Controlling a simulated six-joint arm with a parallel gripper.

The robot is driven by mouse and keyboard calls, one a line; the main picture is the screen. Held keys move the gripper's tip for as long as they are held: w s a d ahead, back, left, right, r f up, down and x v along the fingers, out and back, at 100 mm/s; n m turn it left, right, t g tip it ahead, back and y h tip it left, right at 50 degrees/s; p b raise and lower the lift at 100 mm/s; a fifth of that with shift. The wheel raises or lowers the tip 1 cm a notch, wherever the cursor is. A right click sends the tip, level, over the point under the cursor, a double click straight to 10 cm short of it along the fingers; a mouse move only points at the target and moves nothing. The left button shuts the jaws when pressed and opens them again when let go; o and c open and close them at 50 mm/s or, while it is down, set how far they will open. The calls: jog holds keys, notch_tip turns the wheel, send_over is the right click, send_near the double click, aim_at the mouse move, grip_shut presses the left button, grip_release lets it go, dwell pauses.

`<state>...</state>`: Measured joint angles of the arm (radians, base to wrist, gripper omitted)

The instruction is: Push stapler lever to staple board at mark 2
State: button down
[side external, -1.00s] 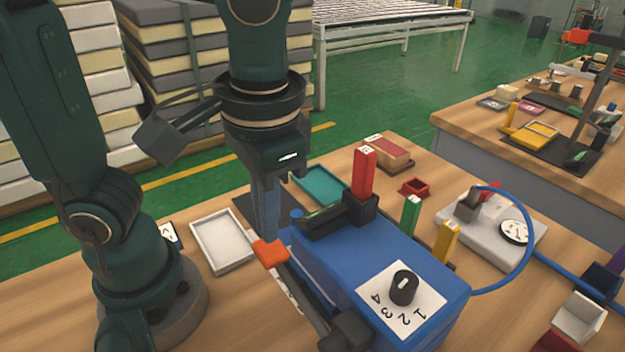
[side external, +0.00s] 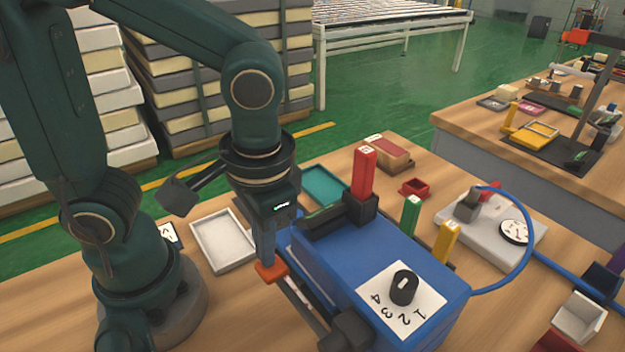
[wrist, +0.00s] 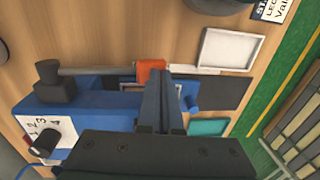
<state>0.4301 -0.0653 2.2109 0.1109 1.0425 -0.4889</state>
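The blue stapler (side external: 350,258) stands on the bench; it also shows in the wrist view (wrist: 90,110). Its orange lever (side external: 271,272) sticks out at the left side, also seen in the wrist view (wrist: 150,72). My gripper (side external: 266,258) points down with its fingers together, tips at the top of the lever and apparently touching it. In the wrist view the two fingers (wrist: 163,110) lie side by side with nothing visible between them. A thin pale strip (side external: 303,297), perhaps the board, runs along the stapler's left side; its marks are unreadable. A black knob (side external: 404,287) sits on a plate numbered 1 to 4.
A red block (side external: 364,172) stands in a black holder on the stapler. Green (side external: 411,214) and yellow (side external: 446,240) blocks stand behind it. A white tray (side external: 222,240) lies left of my gripper. A blue hose (side external: 531,245) arches at the right.

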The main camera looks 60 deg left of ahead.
jog(key=shift+a+f, duration=0.25)
jog(key=shift+f, duration=0.75)
jog(key=a+r, duration=0.4)
jog(key=r, duration=0.9)
jog(key=shift+r, duration=0.4)
notch_tip(320, 180, down, 6)
jog(key=w+t+h, duration=0.1)
jog(key=t, duration=0.4)
jog(key=shift+a+t, duration=0.2)
jog(key=shift+t, duration=0.1)
